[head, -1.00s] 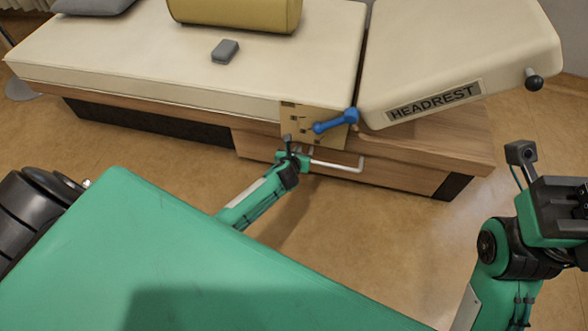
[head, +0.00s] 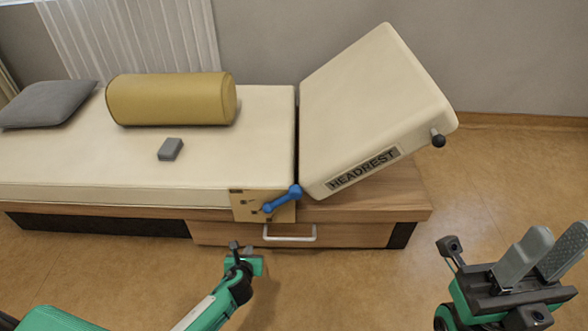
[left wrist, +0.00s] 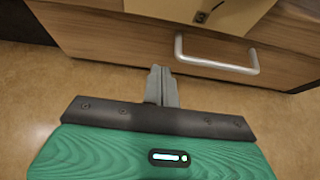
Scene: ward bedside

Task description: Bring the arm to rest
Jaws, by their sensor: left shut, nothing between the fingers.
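My left gripper (head: 249,250) is shut and empty, low in front of the bed's wooden base. In the left wrist view its grey fingers (left wrist: 161,76) are together, with nothing between them, and point toward the drawer front. The fingers look apart from the white drawer handle (head: 289,236), which also shows in the left wrist view (left wrist: 215,64). My right gripper (head: 562,236) is at the lower right over bare floor. Its two grey fingers stand apart and hold nothing.
The bed (head: 60,195) has a raised headrest (head: 375,105) with a black knob (head: 438,140). A blue lever (head: 283,199) sits on a panel at its side. A yellow bolster (head: 172,99), a grey box (head: 171,149) and a grey pillow (head: 46,103) lie on top. Floor at right is clear.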

